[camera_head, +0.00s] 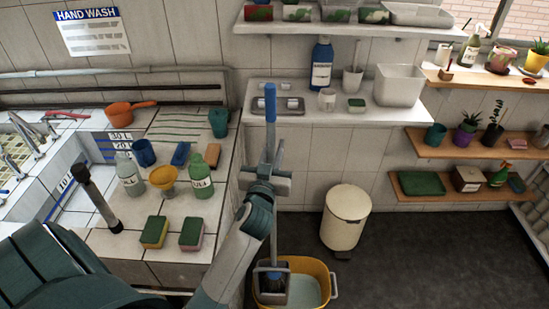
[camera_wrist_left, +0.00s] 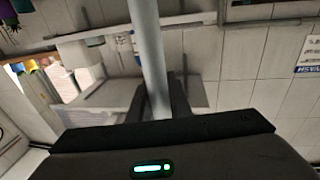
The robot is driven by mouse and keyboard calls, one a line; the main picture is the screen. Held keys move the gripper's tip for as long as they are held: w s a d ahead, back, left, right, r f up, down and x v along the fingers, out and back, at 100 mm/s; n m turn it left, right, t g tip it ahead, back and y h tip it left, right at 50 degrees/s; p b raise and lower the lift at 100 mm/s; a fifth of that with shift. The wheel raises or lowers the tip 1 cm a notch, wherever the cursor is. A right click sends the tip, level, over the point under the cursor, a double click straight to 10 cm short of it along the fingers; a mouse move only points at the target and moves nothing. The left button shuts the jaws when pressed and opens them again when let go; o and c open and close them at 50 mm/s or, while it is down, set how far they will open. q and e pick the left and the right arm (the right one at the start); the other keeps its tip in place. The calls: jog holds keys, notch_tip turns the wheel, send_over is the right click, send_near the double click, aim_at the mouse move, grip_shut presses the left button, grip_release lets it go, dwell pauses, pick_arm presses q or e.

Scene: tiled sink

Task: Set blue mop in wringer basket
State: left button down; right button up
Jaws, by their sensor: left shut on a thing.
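The blue mop (camera_head: 270,105) stands about upright in the head view, with a blue grip at its top end. My left gripper (camera_head: 272,172) is shut on its handle, and the handle also shows between the fingers in the left wrist view (camera_wrist_left: 148,50). The mop's lower end reaches down to the grey wringer basket (camera_head: 273,291) in the yellow bucket (camera_head: 322,272). My arm hides part of the handle, and I cannot tell how deep the mop head sits in the basket. My right gripper is not in view.
A cream bin (camera_head: 345,217) stands right of the bucket. Shelves (camera_head: 480,145) line the right wall. Dark floor (camera_head: 430,240) is clear at the right.

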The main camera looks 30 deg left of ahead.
pick_arm(q)
notch_tip(320, 180, down, 4)
jog(key=shift+r, duration=0.15)
dwell(0.4)
jog(key=c, duration=1.7)
grip_release()
jog(key=shift+c, duration=0.2)
jog(key=shift+o, duration=0.5)
jog(key=shift+s, duration=0.1)
